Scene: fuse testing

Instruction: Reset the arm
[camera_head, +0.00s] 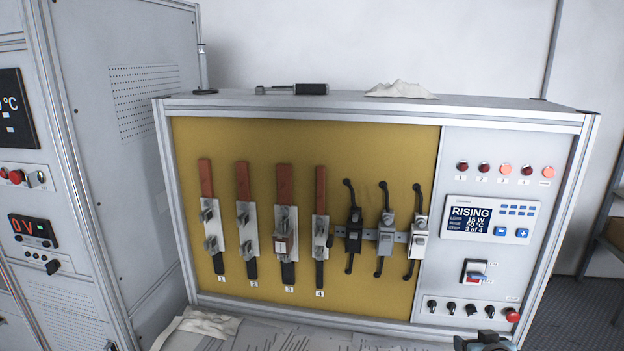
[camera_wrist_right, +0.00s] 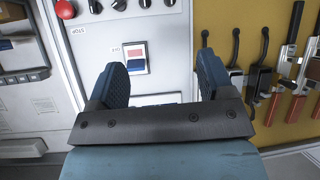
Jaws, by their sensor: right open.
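My right gripper (camera_head: 485,341) shows only partly at the bottom edge of the head view, below the control panel (camera_head: 490,215). In the right wrist view my right gripper (camera_wrist_right: 162,75) is open, with two dark blue fingers apart and nothing between them. Beyond them is the panel's red and blue rocker switch (camera_wrist_right: 134,58), which also shows in the head view (camera_head: 474,272). The gripper appears apart from the panel. My left gripper is not in view.
The yellow board (camera_head: 340,140) carries numbered fuse holders; holder 3 (camera_head: 286,240) appears to hold a fuse. The display (camera_head: 470,219) reads RISING. A grey cabinet (camera_head: 125,165) stands left.

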